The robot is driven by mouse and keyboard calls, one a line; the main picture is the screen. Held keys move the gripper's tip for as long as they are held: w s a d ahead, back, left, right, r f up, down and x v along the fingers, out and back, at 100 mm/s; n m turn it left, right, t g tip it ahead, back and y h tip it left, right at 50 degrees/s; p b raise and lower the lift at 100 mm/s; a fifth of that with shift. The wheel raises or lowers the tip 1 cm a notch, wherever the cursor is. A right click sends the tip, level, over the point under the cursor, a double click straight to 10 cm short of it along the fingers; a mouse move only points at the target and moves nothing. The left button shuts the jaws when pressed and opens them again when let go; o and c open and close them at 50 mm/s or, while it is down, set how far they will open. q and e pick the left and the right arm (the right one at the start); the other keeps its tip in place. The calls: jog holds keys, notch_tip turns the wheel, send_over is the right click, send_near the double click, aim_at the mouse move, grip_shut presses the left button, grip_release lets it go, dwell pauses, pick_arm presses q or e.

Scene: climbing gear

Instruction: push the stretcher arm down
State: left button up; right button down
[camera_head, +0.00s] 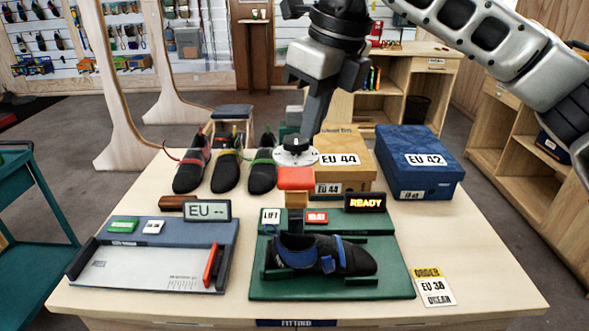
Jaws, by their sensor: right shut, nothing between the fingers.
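The stretcher (405,290) is a green base on the table with a black and blue shoe (345,262) lying on it. Behind the shoe stands its arm, with an orange-red pad (296,178) on top of a brown upright piece. A white round dial (282,157) shows just above and behind the pad. My right gripper (309,140) is shut and empty, pointing down above the orange pad, close to the dial. Whether it touches either one cannot be told. My left gripper is not in view.
A lit READY display (365,202) and a LIFT label (271,216) sit at the stretcher's back. Boxes marked EU 44 (350,178) and EU 42 (420,180) stand behind. A foot-measuring board (150,270) is left, and several shoes (226,172) stand behind it.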

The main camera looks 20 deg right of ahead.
aim_at(297, 175)
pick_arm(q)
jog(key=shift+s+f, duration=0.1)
pick_arm(e)
jog(key=shift+f, duration=0.1)
jog(key=shift+a+f+b, duration=0.15)
jog(key=shift+f+b, duration=0.25)
jog(key=shift+f, duration=0.15)
jog(key=b+x, duration=0.2)
jog(key=x, duration=0.3)
jog(key=shift+b, duration=0.4)
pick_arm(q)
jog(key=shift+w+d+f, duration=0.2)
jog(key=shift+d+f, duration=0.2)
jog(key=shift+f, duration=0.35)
pick_arm(e)
jog(key=shift+w+a+f, duration=0.1)
jog(key=shift+w+f, duration=0.05)
jog(key=shift+f, duration=0.2)
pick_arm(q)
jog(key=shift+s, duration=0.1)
